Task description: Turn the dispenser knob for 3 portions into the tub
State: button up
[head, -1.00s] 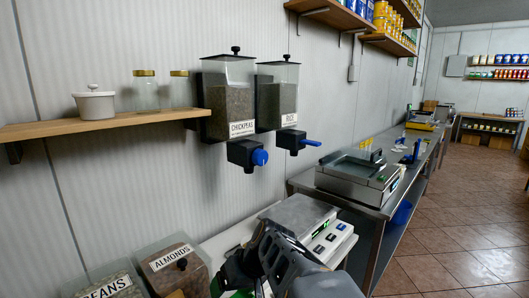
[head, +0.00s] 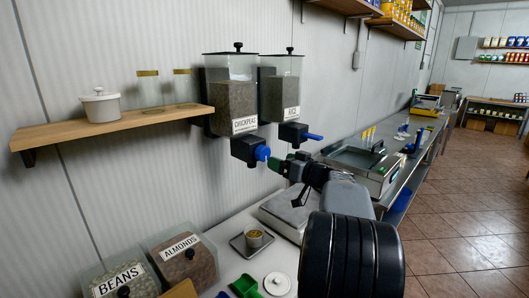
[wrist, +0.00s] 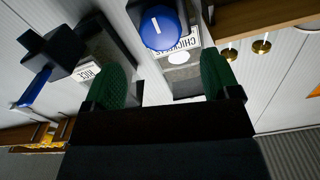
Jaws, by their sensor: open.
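The chickpeas dispenser (head: 234,100) hangs on the wall, with its black outlet and blue knob (head: 263,153) at the bottom. The rice dispenser (head: 281,92) hangs to its right. My gripper (head: 277,163) is open and empty, just right of the chickpeas knob. In the wrist view the round knob (wrist: 160,27) with a white mark lies ahead, between the lines of the green fingertips (wrist: 163,78); the fingers appear not to touch it. A small tub (head: 254,240) with brownish contents stands upright on a metal tray (head: 240,251), below the chickpeas outlet.
A white lid (head: 277,284) and a green scoop (head: 244,285) lie on the counter. Bean (head: 115,277) and almond (head: 184,258) bins stand left. A scale (head: 285,215) sits right of the tray. A wooden shelf (head: 120,128) with jars is at left.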

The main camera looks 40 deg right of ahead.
aim_at(266, 155)
jog(key=w, duration=0.2)
jog(key=w+a+p, duration=0.1)
jog(key=w, duration=0.2)
jog(key=w+p, duration=0.1)
jog(key=w, duration=0.2)
jog(key=shift+a, duration=0.25)
jog(key=shift+c, duration=0.5)
jog(key=c, duration=0.8)
jog(key=shift+f, duration=0.1)
jog(key=shift+b, duration=0.5)
